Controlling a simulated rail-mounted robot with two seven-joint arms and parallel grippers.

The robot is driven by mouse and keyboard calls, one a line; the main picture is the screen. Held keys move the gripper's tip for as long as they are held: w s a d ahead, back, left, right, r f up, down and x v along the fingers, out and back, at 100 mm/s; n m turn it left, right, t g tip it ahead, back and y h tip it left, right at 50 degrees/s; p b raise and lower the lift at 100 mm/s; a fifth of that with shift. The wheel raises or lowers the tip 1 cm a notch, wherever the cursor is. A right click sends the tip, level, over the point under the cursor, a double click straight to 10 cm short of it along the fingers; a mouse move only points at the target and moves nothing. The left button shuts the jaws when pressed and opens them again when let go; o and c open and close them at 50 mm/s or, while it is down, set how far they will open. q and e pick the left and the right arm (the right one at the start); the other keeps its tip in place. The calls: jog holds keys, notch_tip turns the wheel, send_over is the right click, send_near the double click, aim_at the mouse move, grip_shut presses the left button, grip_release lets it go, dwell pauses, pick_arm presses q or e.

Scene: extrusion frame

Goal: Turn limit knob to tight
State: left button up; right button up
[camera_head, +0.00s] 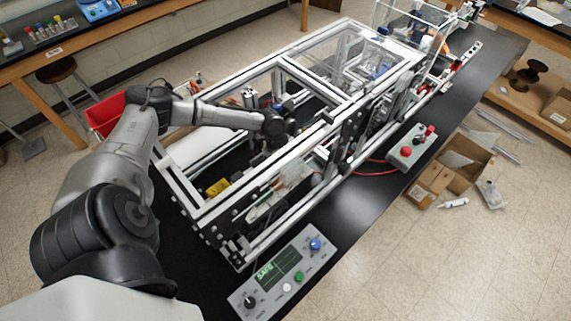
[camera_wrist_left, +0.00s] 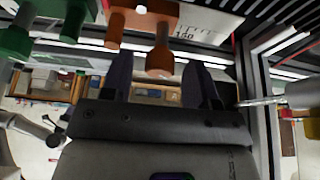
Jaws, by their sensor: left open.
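My left arm comes in from the left in the head view and reaches into the aluminium extrusion frame (camera_head: 185,185). Its gripper (camera_head: 292,128) is inside the frame, small and partly hidden by the bars. In the left wrist view the two dark fingers of my left gripper (camera_wrist_left: 162,78) stand apart. An orange-brown knob-like part (camera_wrist_left: 160,50) shows between and just beyond the fingertips; I cannot tell whether they touch it. I cannot tell for sure which part is the limit knob. My right gripper is not in view.
Green parts (camera_wrist_left: 52,18) and a white plate marked 150 (camera_wrist_left: 205,22) are close to the fingers. A grey control panel (camera_head: 268,275), its screen reading SAFE, lies on the black bench in front. A switch box (camera_head: 410,147) stands farther right. Frame bars surround the gripper.

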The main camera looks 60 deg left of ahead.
pick_arm(q)
jog(key=b+v, duration=0.1)
jog(key=v, duration=1.2)
jog(key=shift+r, duration=0.35)
